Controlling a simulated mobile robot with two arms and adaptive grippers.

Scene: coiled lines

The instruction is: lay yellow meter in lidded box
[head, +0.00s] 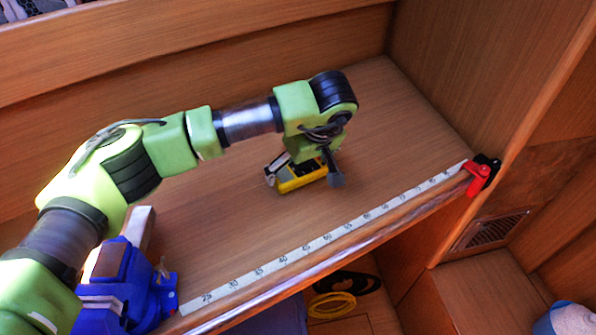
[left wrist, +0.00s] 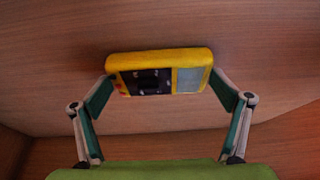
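The yellow meter (head: 302,184) lies on the wooden shelf near its middle, under my left gripper. In the left wrist view the yellow meter (left wrist: 192,57) shows its dark face and grey screen. My left gripper (head: 308,178) points down at it. In the left wrist view my left gripper (left wrist: 162,76) has its fingers spread wide, with a tip near each short end of the meter. Whether the tips touch it is not clear. I see no lidded box in the head view. My right gripper is not in view.
A blue vise (head: 125,285) stands at the shelf's near left. A white measuring strip (head: 325,238) runs along the front edge to a red clamp (head: 478,178). Below are a yellow coil (head: 332,304) and a vent (head: 491,229). Wooden walls close the back and right.

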